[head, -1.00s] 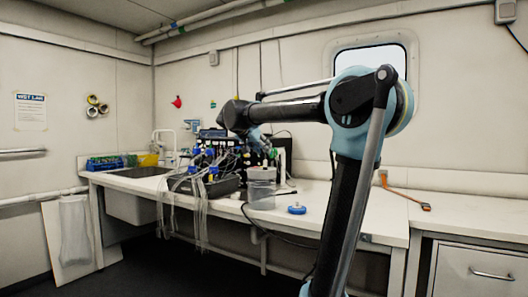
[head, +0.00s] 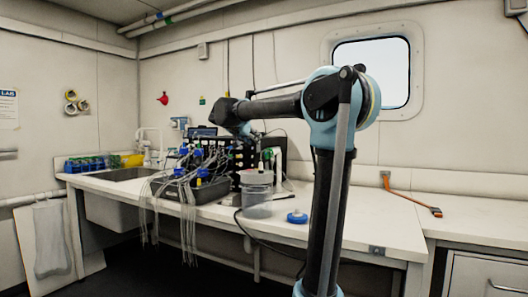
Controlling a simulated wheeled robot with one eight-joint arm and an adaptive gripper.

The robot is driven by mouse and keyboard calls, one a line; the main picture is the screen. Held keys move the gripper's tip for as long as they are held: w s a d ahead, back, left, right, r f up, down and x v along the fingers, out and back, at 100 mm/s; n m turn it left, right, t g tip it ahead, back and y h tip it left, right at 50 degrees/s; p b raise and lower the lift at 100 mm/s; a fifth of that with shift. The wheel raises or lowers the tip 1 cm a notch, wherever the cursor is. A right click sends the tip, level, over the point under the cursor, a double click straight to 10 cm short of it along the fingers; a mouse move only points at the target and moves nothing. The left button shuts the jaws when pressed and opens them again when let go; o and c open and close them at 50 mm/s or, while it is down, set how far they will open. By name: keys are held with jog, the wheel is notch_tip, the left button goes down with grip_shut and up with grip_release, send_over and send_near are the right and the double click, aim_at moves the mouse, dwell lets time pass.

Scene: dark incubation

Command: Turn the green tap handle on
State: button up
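A small green fitting (head: 202,100) shows on the back wall above the bench. A green-topped item (head: 267,154) stands behind the clear container on the bench. Both are too small to tell which is the tap handle or how it is turned. My gripper (head: 257,139) hangs at the end of my bent arm, above the cluttered equipment at the bench's middle. It is right of and below the wall fitting, and close above the green-topped item in the picture. Its fingers are small and dark against the equipment, so their opening is unclear.
A dark tray (head: 205,190) with blue-capped bottles and trailing tubes stands on the bench (head: 345,217). A clear container (head: 257,200) and a blue disc (head: 297,217) are near the front edge. A sink (head: 125,174) lies left. An orange strap (head: 412,201) lies right.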

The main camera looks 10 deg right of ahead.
aim_at(268, 153)
jog(key=x, duration=1.3)
jog(key=shift+w, duration=0.35)
jog(key=shift+d+f, duration=0.1)
jog(key=shift+c, duration=0.2)
grip_shut()
